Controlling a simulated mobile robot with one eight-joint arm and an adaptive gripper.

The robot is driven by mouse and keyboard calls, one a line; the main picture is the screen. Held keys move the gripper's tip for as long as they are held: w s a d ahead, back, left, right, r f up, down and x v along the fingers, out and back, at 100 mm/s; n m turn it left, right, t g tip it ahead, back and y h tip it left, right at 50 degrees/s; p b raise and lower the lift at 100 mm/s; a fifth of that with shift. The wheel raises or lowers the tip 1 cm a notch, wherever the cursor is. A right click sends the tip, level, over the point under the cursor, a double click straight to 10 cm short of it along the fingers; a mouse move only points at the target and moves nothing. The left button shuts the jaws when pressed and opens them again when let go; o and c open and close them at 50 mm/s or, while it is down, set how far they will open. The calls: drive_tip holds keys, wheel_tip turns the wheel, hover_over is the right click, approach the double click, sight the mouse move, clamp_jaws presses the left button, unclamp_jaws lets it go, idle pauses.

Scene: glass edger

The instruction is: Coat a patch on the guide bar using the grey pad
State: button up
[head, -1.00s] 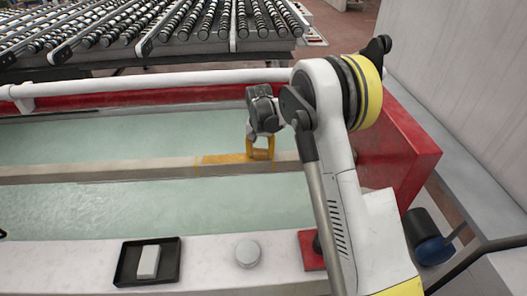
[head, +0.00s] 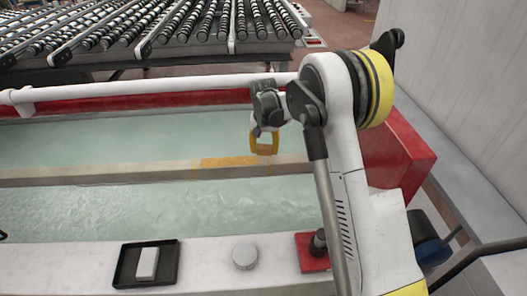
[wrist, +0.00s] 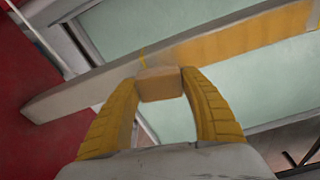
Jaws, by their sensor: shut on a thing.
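The guide bar (head: 100,173) is a long beige-grey bar across the green bath. An orange-yellow coated patch (head: 228,162) covers part of its top, with a thin yellow line at each end. In the wrist view the patch (wrist: 245,38) runs off to the upper right, and a thin yellow line (wrist: 142,56) crosses the bar. My gripper (head: 264,152) is just above the patch's right end, apparently clear of the bar. In the wrist view its yellow fingers are shut on a small pad (wrist: 160,84), which looks tan-brown rather than grey. The pad's underside is hidden.
A black tray (head: 127,270) with a white block (head: 147,263) sits on the front ledge. A round grey-white puck (head: 245,256) lies beside it. A white pipe (head: 150,82) runs behind the bath. A red end wall (head: 400,150) stands at right.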

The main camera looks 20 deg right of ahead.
drive_tip(key=shift+r+p, duration=1.15)
drive_tip(key=shift+r, duration=1.15)
drive_tip(key=shift+d, duration=0.2)
